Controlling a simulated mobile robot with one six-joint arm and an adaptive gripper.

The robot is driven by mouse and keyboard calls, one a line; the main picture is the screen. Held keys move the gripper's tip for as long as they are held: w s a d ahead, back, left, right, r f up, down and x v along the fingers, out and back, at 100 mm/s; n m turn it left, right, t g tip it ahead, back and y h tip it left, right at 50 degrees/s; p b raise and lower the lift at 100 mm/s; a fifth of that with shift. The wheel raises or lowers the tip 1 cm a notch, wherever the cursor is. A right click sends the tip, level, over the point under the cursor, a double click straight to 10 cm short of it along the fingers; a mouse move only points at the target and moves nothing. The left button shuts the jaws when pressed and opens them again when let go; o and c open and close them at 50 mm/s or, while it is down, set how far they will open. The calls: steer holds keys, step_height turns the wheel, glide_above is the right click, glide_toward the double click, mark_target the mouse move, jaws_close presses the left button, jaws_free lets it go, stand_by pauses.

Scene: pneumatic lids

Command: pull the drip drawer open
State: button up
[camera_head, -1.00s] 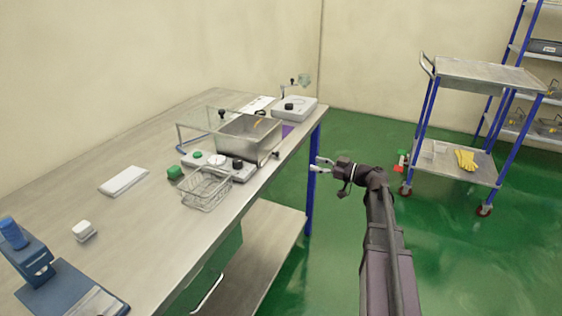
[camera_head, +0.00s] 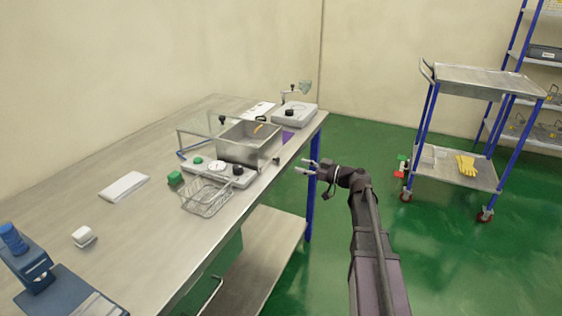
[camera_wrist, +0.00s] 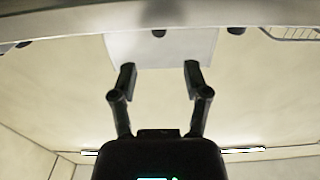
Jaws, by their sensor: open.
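A steel box-shaped unit (camera_head: 247,145) with a clear raised lid stands near the bench's front edge. A dark knob (camera_head: 276,160) sticks out at its front right and looks like the drip drawer's pull; the drawer front itself is too small to make out. In the wrist view a pale panel (camera_wrist: 175,48) with a dark knob (camera_wrist: 158,32) shows ahead, beyond the bench edge. My gripper (camera_head: 305,166) is open and empty, just off the bench edge to the right of the knob. Its fingers (camera_wrist: 160,75) are apart in the wrist view, touching nothing.
The steel bench (camera_head: 130,215) has a wire basket (camera_head: 206,199) and a control strip with knobs beside the unit. A grey device (camera_head: 294,116) stands at the far end. A trolley (camera_head: 455,170) stands right; green floor between is clear.

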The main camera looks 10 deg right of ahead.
mark_target(279, 160)
steer(key=x, duration=0.8)
steer(key=shift+w+a, duration=0.15)
jaws_close()
